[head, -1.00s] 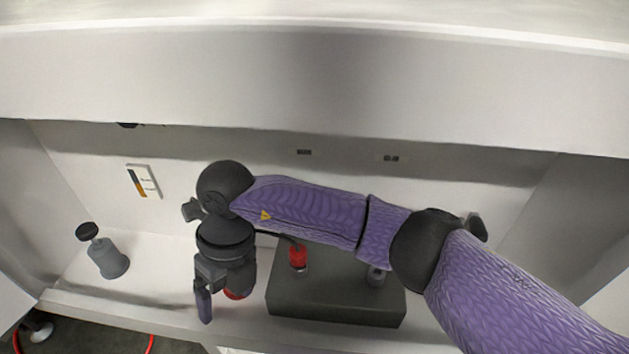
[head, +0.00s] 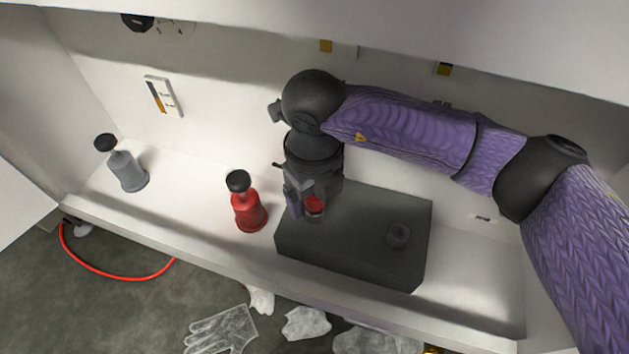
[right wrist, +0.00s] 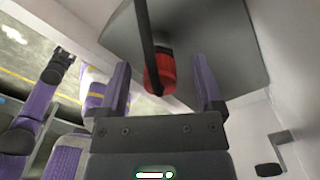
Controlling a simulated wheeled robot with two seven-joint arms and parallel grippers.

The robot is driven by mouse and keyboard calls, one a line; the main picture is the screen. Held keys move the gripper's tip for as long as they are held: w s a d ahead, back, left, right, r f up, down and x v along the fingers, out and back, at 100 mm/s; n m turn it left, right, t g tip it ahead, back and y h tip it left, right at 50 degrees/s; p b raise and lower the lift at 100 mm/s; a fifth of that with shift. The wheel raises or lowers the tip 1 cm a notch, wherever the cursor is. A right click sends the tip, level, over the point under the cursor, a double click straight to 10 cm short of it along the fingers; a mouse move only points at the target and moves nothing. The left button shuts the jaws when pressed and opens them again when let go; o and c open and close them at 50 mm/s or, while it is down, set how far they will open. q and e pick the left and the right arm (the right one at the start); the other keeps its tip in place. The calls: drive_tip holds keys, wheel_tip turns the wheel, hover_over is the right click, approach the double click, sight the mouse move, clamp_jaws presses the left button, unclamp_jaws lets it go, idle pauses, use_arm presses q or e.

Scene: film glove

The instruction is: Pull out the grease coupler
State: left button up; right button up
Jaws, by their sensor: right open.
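The grease coupler appears as a red fitting (head: 314,205) on the dark grey block (head: 350,238); the task's name does not appear on it. The head view does not show my left gripper. A purple arm, seemingly my left, shows in the right wrist view with a dark end (right wrist: 62,58); its jaws are unclear.
A red bottle (head: 248,208) with a black top stands left of the block, close to my right gripper. A grey bottle (head: 127,170) stands further left. White gloves (head: 222,330) lie beyond the shelf's front edge.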

clamp_jaws()
drive_tip(key=shift+r, duration=0.15)
drive_tip(key=shift+r, duration=0.1)
drive_tip(key=shift+r+p, duration=0.25)
drive_tip(key=shift+p, duration=0.1)
idle(0.3)
drive_tip(key=shift+r+p, duration=1.45)
drive_tip(key=shift+r, duration=0.45)
